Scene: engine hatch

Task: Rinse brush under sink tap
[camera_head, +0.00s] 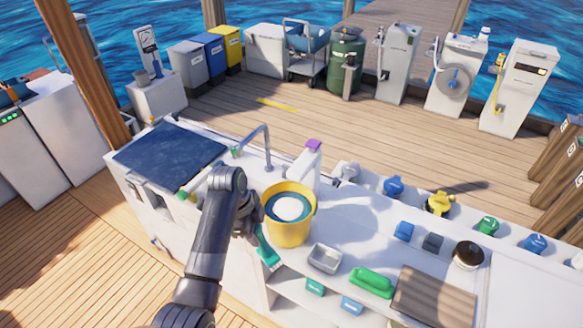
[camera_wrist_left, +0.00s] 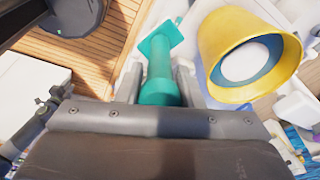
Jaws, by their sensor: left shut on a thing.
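My left gripper (camera_head: 254,226) is shut on a teal brush (camera_head: 267,250), just left of a yellow bucket (camera_head: 290,238). In the left wrist view the brush (camera_wrist_left: 158,68) has a round handle between the fingers (camera_wrist_left: 158,82) and a flat square end pointing away. The brush is apart from the bucket (camera_wrist_left: 222,62); the bucket holds a pale round thing in blue. The grey sink tap (camera_head: 266,145) stands on the white counter behind my gripper, its spout curving left. The sink basin is hidden behind my arm, so I cannot tell its extent. My right gripper is out of view.
A dark panel (camera_head: 170,155) covers the counter's left end. A white bottle with purple cap (camera_head: 304,168) stands behind the bucket. A metal tray (camera_head: 325,258), a green block-like item (camera_head: 372,283) and a wooden board (camera_head: 436,297) lie to the right. Open deck (camera_head: 330,135) lies beyond.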

